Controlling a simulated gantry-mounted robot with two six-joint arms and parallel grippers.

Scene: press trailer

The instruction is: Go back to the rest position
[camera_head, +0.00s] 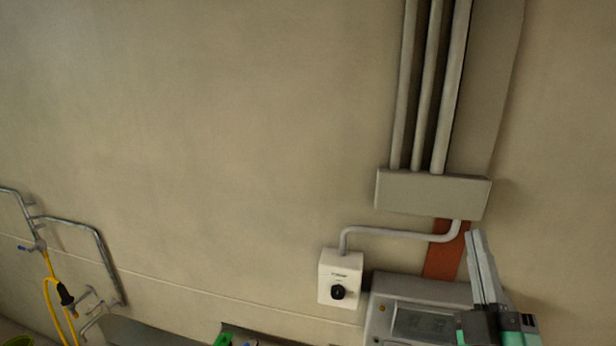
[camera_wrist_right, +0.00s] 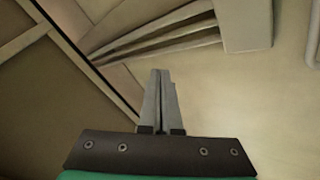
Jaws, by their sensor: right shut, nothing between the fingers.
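My right gripper (camera_head: 478,268) shows at the lower right of the head view, raised in front of the wall and the grey machine with a display (camera_head: 423,322). Its two grey fingers are together, with nothing between them. In the right wrist view the fingertips (camera_wrist_right: 160,74) also meet, pointing toward the wall and pipes. My left gripper does not show in the head view.
A white switch box (camera_head: 340,277) with a black knob is on the wall, left of the machine. A grey junction box (camera_head: 432,194) with several pipes is above. Metal pipes with a yellow hose (camera_head: 52,295) are at the far left.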

